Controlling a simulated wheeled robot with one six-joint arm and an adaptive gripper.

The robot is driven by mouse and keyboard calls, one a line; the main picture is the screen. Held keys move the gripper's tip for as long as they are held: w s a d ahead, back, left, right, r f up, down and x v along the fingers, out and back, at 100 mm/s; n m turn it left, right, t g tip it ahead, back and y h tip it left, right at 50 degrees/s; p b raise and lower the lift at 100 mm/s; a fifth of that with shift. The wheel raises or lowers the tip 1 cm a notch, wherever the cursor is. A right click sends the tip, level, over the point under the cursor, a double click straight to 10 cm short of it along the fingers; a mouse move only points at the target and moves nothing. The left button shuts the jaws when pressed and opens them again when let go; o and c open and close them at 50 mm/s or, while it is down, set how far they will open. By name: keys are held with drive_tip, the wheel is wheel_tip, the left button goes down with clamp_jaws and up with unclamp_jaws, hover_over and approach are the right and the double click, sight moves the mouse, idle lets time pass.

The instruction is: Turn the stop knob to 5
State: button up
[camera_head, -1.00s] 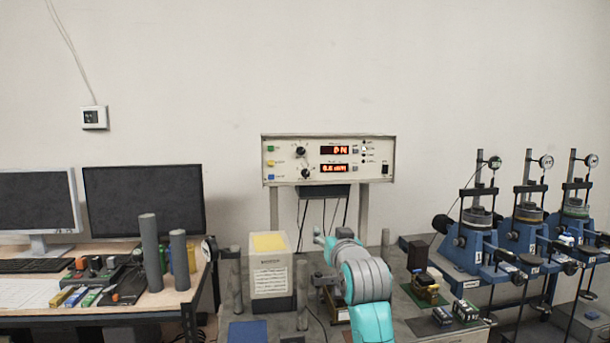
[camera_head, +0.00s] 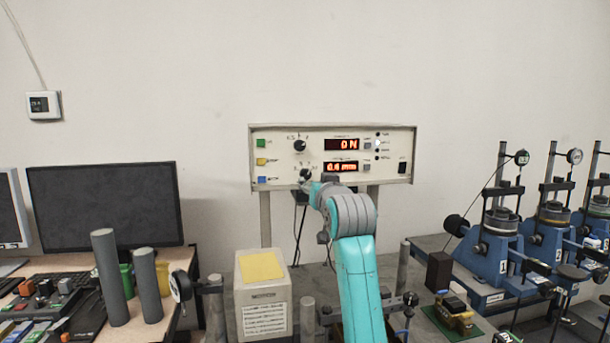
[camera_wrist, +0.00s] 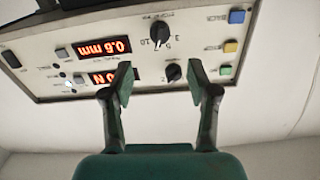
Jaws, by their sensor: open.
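The white control box (camera_head: 400,145) on the wall side carries two black knobs, an upper one (camera_head: 300,146) and a lower one (camera_head: 305,174). In the wrist view, which is upside down, the lower knob (camera_wrist: 160,33) has numbers including 3, 5, 7 and 10 beside it; its exact setting is hard to tell. The other knob (camera_wrist: 174,72) appears between my fingertips in that picture. My gripper (camera_wrist: 161,72) is open and empty, apart from the panel. In the head view my gripper (camera_head: 316,188) is near the lower knob and partly covers that area.
Red displays (camera_head: 341,144) sit right of the knobs, and green, yellow and blue buttons (camera_head: 262,161) to the left. A cream box (camera_head: 262,300) stands below on the bench. Blue test machines (camera_head: 490,250) stand at right, a monitor (camera_head: 105,205) at left.

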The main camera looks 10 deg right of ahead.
sight(307, 175)
drive_tip(key=w, duration=1)
drive_tip(key=shift+w, duration=0.15)
clamp_jaws()
